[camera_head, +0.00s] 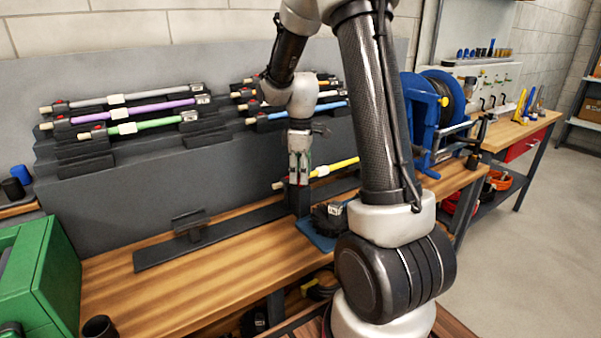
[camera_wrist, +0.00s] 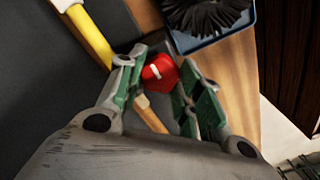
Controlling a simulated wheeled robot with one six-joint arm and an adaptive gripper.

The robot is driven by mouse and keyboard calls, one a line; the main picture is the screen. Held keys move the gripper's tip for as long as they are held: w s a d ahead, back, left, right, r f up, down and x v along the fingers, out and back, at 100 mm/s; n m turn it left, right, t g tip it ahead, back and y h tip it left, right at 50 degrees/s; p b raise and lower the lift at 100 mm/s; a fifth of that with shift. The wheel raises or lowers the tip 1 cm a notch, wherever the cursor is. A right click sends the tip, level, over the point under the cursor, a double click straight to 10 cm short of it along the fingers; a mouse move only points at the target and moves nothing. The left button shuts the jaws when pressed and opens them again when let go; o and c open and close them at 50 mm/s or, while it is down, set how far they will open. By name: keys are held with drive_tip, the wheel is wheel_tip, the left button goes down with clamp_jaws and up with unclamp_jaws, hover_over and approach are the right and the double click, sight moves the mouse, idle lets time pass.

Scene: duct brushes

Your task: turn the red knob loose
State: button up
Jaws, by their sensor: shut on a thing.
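The red knob (camera_wrist: 159,73) has a pale mark on its face and sits between my fingertips in the wrist view. My gripper (camera_wrist: 160,78) is shut on it, with a green-padded finger at each side. A yellow rod (camera_wrist: 90,40) runs past the knob, partly behind the left finger; its wooden end (camera_wrist: 150,115) shows between the fingers. In the head view my gripper (camera_head: 299,180) points down at the yellow rod (camera_head: 335,167) in front of the grey panel. The knob is hidden there.
A black round brush (camera_head: 328,217) lies on a blue tray (camera_head: 313,236) close to my gripper. Purple (camera_head: 135,111) and green (camera_head: 145,126) rods hang on the panel at left. A blue reel (camera_head: 425,110) stands at right. The wooden bench (camera_head: 170,290) is clear at front left.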

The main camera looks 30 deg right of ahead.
drive_tip(key=o, duration=1.1)
drive_tip(key=shift+c, duration=0.2)
wheel_tip(320, 180, up, 12)
